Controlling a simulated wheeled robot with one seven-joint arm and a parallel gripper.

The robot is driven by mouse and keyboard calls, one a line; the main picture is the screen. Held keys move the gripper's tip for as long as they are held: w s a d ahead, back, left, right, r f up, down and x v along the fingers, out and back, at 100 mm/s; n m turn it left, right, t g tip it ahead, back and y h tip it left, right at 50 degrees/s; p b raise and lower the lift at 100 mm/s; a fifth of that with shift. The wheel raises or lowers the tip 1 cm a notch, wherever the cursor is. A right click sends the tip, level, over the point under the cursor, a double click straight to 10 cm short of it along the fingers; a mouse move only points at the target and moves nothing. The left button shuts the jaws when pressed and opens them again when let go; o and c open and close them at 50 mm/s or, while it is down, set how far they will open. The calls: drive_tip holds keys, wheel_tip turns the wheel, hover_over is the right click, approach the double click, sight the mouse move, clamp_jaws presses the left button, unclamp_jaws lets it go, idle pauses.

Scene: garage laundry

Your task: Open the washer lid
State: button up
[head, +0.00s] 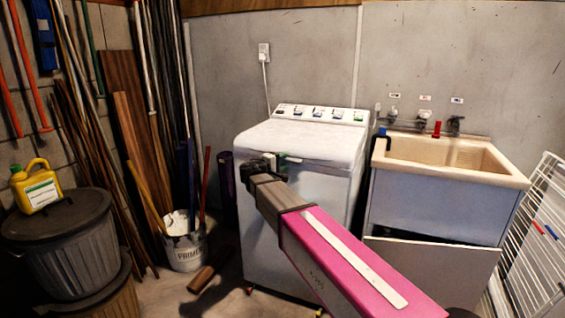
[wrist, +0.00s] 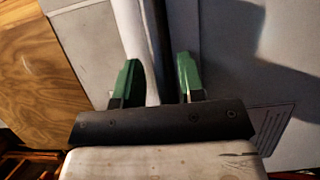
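The white washer (head: 290,220) stands against the grey wall, with its control panel at the back. Its lid (head: 300,138) lies down flat on top and looks closed. My gripper (head: 272,160) is at the lid's front edge, left of the middle. In the wrist view my gripper (wrist: 158,72) has its two green fingertips apart. A pale rounded edge (wrist: 132,30), apparently the lid's front lip, runs between them, with a dark gap beside it. I cannot tell whether either finger touches the lip. My arm hides part of the washer's front.
A beige utility sink (head: 440,155) stands right of the washer, with a white drying rack (head: 535,240) beyond it. At left are a white paint bucket (head: 185,245), leaning boards (head: 130,120) and a dark bin (head: 70,250) with a yellow jug (head: 36,187). A wood block lies on the floor.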

clamp_jaws()
drive_tip(key=shift+r, duration=0.1)
